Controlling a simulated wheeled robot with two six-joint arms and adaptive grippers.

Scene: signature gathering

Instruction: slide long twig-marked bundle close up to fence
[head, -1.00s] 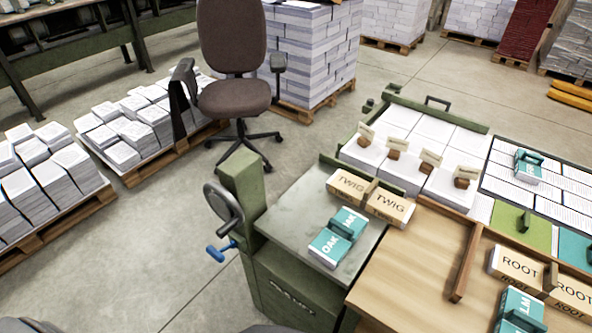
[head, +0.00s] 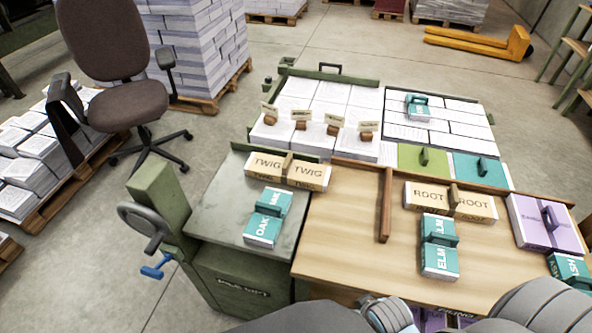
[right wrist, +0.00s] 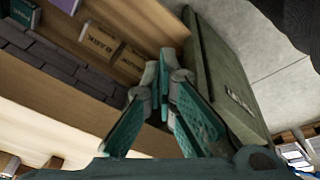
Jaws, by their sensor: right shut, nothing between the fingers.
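The long tan twig-marked bundle (head: 287,171), with TWIG on it twice and a dark upright band at its middle, lies on the grey metal bed at the far side. A low green fence (head: 243,148) runs along that bed's far edge, just behind the bundle; I cannot tell whether they touch. My right gripper (right wrist: 164,75) shows in the right wrist view, shut and empty, below the table level beside the green cabinet and away from the bundle. Only grey arm parts of mine show at the bottom of the head view. My left gripper is not in view.
A teal OAK bundle (head: 267,218) lies on the bed, in front of the twig bundle. On the wooden table (head: 340,235), a brown wooden bar (head: 385,205) stands left of the ROOT bundle (head: 450,201) and ELM bundle (head: 439,247). White paper stacks (head: 320,95) lie behind.

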